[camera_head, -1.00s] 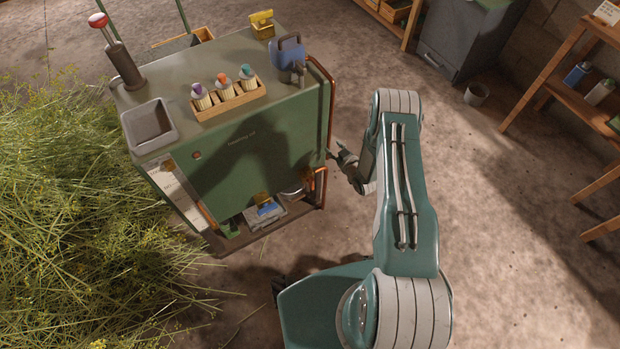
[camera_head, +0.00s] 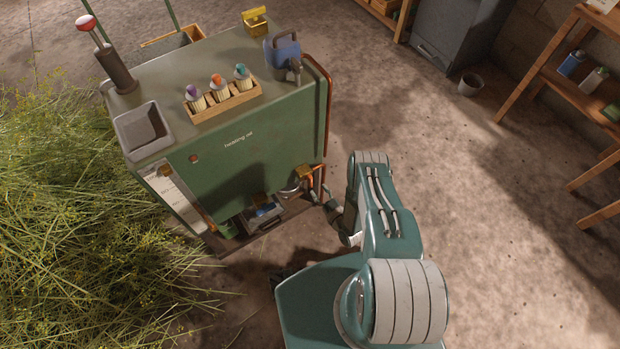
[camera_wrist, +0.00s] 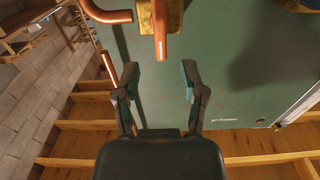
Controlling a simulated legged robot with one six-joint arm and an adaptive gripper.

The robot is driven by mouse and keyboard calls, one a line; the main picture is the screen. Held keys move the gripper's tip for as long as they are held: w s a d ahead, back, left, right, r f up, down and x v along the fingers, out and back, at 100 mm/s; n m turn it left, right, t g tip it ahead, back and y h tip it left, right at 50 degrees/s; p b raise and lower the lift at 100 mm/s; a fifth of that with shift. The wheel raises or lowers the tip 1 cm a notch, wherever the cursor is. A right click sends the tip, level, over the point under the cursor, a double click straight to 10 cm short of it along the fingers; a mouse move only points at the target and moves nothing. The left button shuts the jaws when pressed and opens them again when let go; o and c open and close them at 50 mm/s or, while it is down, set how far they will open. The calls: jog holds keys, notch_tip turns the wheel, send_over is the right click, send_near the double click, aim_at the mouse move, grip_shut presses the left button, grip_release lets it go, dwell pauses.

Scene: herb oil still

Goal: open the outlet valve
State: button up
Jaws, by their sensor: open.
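The green heating unit (camera_head: 250,140) stands left of my arm. A copper pipe (camera_head: 318,178) shows at its lower right corner. My gripper (camera_head: 327,196) is beside that corner, low down. In the wrist view my gripper (camera_wrist: 160,76) is open, with nothing between its fingers. A yellow part (camera_wrist: 175,14) sits behind this pipe on the green panel. I cannot tell for certain which part is the outlet valve's handle.
A wooden rack of capped bottles (camera_head: 222,103), a grey basin (camera_head: 146,131) and a blue jug (camera_head: 283,52) stand on the unit. Cut herbs (camera_head: 70,200) cover the floor at left. A wooden shelf (camera_head: 560,90) stands at right. The floor between is mostly clear.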

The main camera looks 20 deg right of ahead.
aim_at(312, 181)
jog(key=x, duration=0.6)
jog(key=shift+w+a, duration=0.1)
jog(key=shift+w, duration=0.1)
grip_shut()
